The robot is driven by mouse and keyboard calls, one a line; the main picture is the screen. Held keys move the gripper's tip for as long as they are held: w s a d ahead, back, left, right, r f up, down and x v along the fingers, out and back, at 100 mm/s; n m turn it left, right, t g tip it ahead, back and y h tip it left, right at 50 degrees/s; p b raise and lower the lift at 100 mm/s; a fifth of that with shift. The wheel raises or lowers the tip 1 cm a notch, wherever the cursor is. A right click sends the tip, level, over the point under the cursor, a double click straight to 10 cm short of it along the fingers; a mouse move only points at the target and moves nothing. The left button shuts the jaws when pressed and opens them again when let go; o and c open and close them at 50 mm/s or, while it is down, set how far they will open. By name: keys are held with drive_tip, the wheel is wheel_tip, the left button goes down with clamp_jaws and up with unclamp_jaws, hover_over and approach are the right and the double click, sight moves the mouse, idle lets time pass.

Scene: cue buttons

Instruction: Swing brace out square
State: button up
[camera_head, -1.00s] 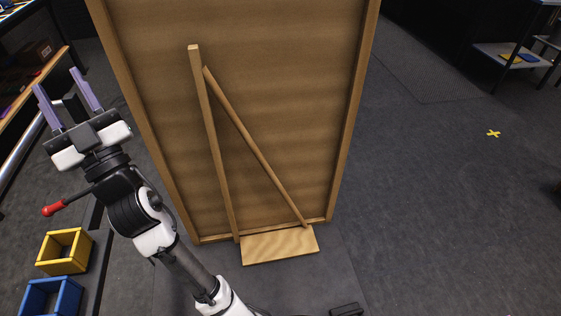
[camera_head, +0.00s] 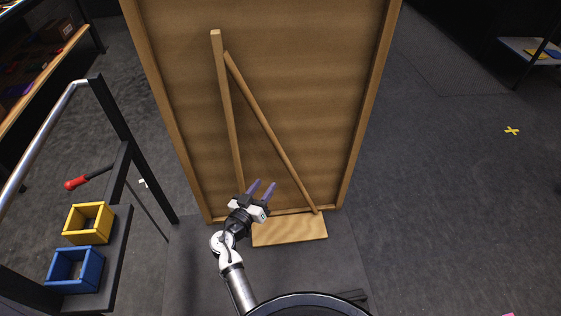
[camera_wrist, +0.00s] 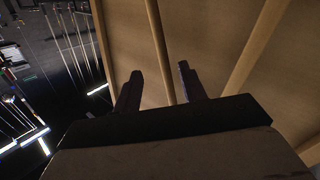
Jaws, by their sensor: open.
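The brace stands against a tall brown wooden panel (camera_head: 300,70). It shows as a near-upright wooden post (camera_head: 224,100), a slanting strut (camera_head: 265,125) and a pale board (camera_head: 290,231) at the panel's foot. The strut meets the post near its top and slopes down to the right. My gripper (camera_head: 263,186) is open and appears empty, low in front of the panel, between the post and the strut in the picture. In the wrist view its two fingers (camera_wrist: 160,75) point toward the panel, with one wooden bar (camera_wrist: 158,45) between them and another (camera_wrist: 256,52) to the right.
A yellow bin (camera_head: 88,222) and a blue bin (camera_head: 75,268) sit on a dark shelf at the left. A red-handled lever (camera_head: 78,183) and a metal rail (camera_head: 40,130) are beside them. Open grey floor (camera_head: 450,210) lies right of the panel.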

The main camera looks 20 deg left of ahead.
sight(283, 160)
drive_tip(key=p+x, duration=0.2)
drive_tip(key=x, duration=0.9)
drive_tip(key=shift+w+d, duration=0.1)
drive_tip(key=shift+w, duration=0.25)
clamp_jaws()
